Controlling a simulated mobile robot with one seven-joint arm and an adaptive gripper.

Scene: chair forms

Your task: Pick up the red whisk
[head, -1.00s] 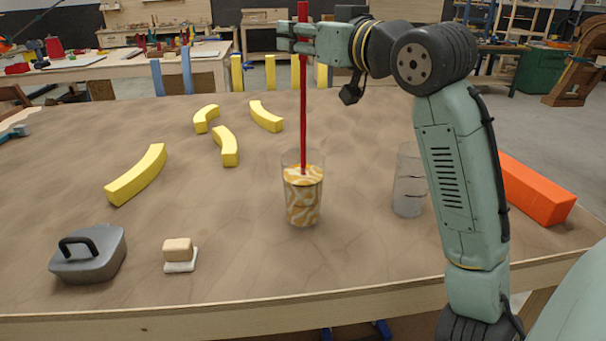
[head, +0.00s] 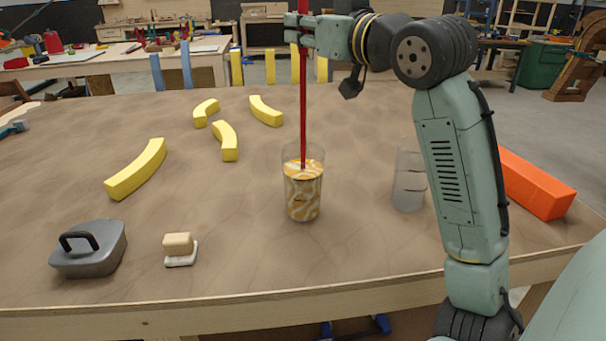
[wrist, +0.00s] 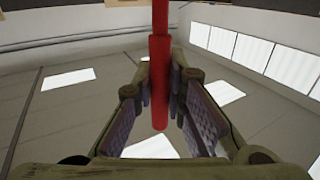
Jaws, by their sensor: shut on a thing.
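The red whisk (head: 303,110) stands upright, a long thin red rod. Its lower end goes into a clear glass (head: 303,210) with an orange and white swirled filling, and its tip is hidden there. My gripper (head: 300,30) is shut on the whisk's upper part, well above the glass. In the wrist view the whisk (wrist: 159,80) runs between the two fingers (wrist: 165,95), with its thicker red end toward the camera.
A second clear glass (head: 408,185) stands to the right, partly behind my arm. An orange block (head: 535,183) lies at the right edge. Yellow curved blocks (head: 136,170) lie left and behind. A grey handled box (head: 88,250) and a small beige block (head: 178,245) sit front left.

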